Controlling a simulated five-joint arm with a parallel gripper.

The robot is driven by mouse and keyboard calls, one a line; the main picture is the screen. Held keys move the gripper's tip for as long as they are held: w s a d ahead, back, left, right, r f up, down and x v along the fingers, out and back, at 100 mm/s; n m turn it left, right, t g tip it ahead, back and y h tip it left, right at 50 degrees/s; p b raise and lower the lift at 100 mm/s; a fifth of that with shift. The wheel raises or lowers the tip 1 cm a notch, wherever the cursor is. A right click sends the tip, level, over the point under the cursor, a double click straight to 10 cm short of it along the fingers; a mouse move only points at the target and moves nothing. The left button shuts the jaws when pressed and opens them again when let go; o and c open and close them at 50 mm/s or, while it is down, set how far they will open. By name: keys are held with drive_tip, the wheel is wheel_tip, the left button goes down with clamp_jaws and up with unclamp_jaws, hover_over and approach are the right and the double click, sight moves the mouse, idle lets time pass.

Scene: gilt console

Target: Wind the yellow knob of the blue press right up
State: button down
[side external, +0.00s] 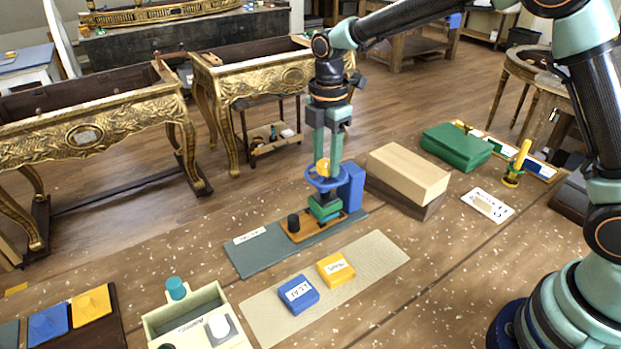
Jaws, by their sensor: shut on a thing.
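The blue press (350,188) stands on an orange-brown base plate at the far end of a grey-green mat (262,256). Its blue ring-shaped top (326,181) carries the yellow knob (322,166). My gripper (324,160) reaches straight down from above and is shut on the yellow knob, its fingers partly covering it. Under the ring sits a green block-like part (324,208). A small black knob (293,222) stands on the base plate to the left.
A wooden block (408,172) stands close to the right of the press, with a green case (456,147) beyond it. A beige mat (372,262) in front holds a blue box (298,294) and a yellow box (336,268). A pale tray (160,322) stands front left.

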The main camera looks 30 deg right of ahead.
sight(326, 163)
drive_tip(key=n, duration=0.4)
drive_tip(key=shift+f+n, duration=0.15)
drive_tip(key=shift+n, duration=0.15)
drive_tip(key=n, duration=0.4)
drive_tip(key=shift+n, duration=0.3)
drive_tip(key=n, duration=0.4)
drive_tip(key=shift+n, duration=2.1)
drive_tip(key=shift+s, duration=0.1)
drive_tip(key=shift+c, duration=1.9)
unclamp_jaws()
drive_tip(key=shift+r, duration=0.2)
wheel_tip(326, 163, up, 12)
